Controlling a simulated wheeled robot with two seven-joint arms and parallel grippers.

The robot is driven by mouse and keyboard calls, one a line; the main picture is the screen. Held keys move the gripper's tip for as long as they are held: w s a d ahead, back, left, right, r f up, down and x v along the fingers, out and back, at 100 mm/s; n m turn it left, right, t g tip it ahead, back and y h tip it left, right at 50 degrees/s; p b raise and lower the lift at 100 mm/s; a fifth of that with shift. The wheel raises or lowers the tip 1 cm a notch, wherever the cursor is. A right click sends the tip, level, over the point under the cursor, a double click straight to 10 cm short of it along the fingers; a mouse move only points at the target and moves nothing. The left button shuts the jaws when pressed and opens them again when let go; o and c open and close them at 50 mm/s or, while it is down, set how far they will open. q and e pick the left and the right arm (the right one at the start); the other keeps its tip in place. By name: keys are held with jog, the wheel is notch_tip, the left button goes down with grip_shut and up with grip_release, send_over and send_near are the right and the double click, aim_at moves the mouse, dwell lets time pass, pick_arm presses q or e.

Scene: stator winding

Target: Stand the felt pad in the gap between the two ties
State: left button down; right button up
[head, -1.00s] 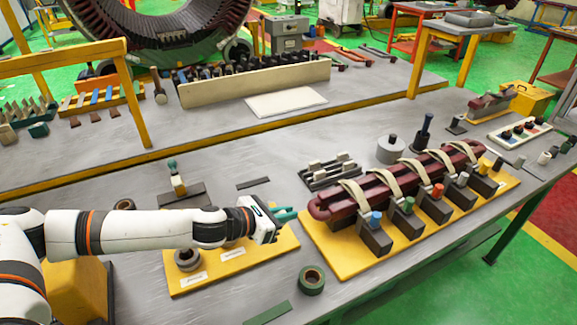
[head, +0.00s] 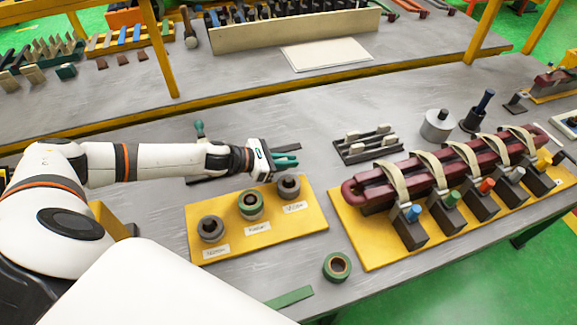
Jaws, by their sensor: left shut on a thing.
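My left gripper (head: 286,160), with teal fingers, is over the grey bench behind the yellow tape board. It is shut on a thin dark strip (head: 287,148), which I take to be the felt pad; the fingers partly hide it, and I cannot tell whether it touches the bench. The dark red coil (head: 370,191) lies on blocks to the right, apart from the gripper. Several cream ties (head: 432,168) wrap around it, with gaps between them. No pad shows in these gaps. My right gripper is not in view.
The yellow board (head: 190,247) holds several tape rolls, and a green-edged roll (head: 337,267) lies in front. A rack of pale-topped blocks (head: 368,146) stands between gripper and coil. Blocks with coloured knobs (head: 411,232) line the coil's front. A grey cylinder (head: 437,127) stands behind it.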

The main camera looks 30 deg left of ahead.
pick_arm(q)
jog(key=shift+f, duration=1.35)
jog(key=shift+f, duration=0.1)
jog(key=shift+f, duration=0.2)
jog(key=c, duration=1.7)
grip_release()
jog(key=shift+r, duration=0.1)
jog(key=shift+c, duration=0.2)
